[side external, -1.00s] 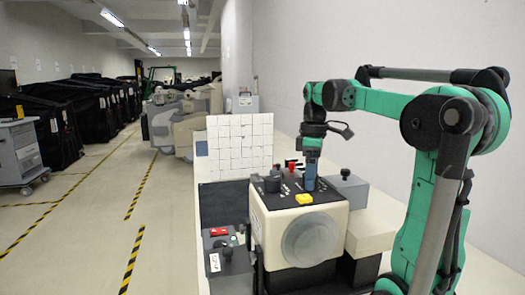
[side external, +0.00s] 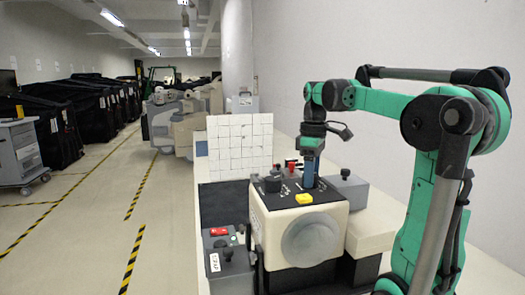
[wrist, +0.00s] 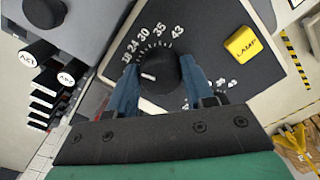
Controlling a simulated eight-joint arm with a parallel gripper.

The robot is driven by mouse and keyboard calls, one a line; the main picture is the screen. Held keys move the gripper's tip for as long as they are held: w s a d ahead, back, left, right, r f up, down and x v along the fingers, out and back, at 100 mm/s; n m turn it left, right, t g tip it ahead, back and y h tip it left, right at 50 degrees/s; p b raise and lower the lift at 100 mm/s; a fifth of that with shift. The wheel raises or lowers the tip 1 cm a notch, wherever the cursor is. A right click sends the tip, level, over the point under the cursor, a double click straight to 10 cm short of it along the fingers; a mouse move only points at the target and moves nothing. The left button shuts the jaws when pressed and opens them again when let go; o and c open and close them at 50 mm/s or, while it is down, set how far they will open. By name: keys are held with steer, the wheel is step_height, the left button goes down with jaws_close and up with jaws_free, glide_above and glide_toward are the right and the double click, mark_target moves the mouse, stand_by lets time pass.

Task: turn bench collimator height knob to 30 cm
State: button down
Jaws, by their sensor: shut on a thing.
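The black height knob (wrist: 163,80) sits on the dark top panel of the bench collimator (side external: 300,222), a cream box with a round front. A printed scale of 18, 24, 30, 35 and 43 arcs around the knob in the wrist view. The knob's white mark is on its left side, pointing roughly towards 18, well short of 30. My gripper (wrist: 160,68) is shut on the knob, with one blue finger on each side. In the side external view my gripper (side external: 309,172) points down at the panel and its fingers hide the knob.
A yellow button (wrist: 242,43) labelled LAMP lies right of the knob. A second scale beside it is partly hidden by my gripper. A red knob (side external: 292,168) and another black knob (side external: 272,184) stand on the panel. A white tiled board (side external: 240,142) stands behind.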

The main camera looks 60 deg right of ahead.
steer(key=m, duration=0.4)
steer(key=shift+m, duration=2)
steer(key=shift+c, duration=1.7)
jaws_free()
steer(key=shift+r, duration=0.15)
steer(key=shift+r, duration=2.7)
